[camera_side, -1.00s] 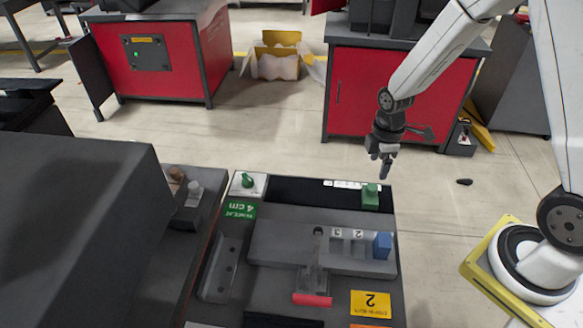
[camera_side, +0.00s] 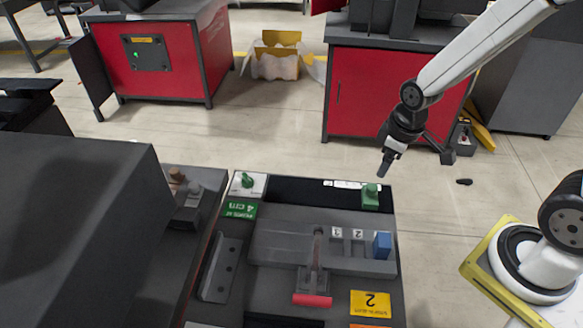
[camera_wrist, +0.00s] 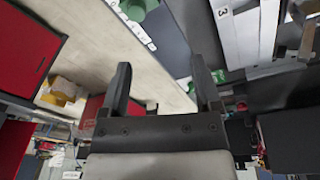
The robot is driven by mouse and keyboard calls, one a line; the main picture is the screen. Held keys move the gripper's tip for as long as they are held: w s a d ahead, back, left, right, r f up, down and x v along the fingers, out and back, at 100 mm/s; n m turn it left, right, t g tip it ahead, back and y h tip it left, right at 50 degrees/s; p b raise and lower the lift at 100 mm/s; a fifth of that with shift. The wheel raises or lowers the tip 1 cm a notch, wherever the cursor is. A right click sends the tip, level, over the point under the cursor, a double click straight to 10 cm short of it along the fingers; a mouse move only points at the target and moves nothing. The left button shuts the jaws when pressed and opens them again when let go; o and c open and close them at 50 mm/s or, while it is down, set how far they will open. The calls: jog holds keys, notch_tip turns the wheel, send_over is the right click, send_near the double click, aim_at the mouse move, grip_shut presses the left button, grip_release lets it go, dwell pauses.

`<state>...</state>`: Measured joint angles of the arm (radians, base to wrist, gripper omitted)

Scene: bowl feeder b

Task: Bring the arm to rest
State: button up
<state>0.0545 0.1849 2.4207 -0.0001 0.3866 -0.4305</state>
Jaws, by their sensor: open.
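My gripper (camera_side: 386,163) hangs in the air beyond the back right corner of the dark work panel (camera_side: 230,310), with its fingers pointing down. In the wrist view my gripper (camera_wrist: 163,85) shows two dark fingers spread apart with nothing between them. A green block (camera_side: 370,196) sits at the panel's back right, below and apart from my gripper. A blue block (camera_side: 382,245) sits at the right end of the grey raised fixture (camera_side: 280,240).
A green knob (camera_side: 247,180) is at the panel's back left. A red bar (camera_side: 312,300) lies at the front of the fixture. A large dark box (camera_side: 70,210) fills the left. Red cabinets (camera_side: 350,95) stand behind. Floor between them and the panel is mostly clear.

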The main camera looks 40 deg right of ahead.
jog(key=s+m, duration=0.1)
jog(key=s+a+r+m, duration=0.1)
jog(key=m, duration=0.1)
jog(key=s+r+m, duration=0.1)
jog(key=shift+a+r+t, duration=0.15)
jog(key=shift+a+t, duration=0.2)
jog(key=shift+t, duration=0.05)
dwell(1.3)
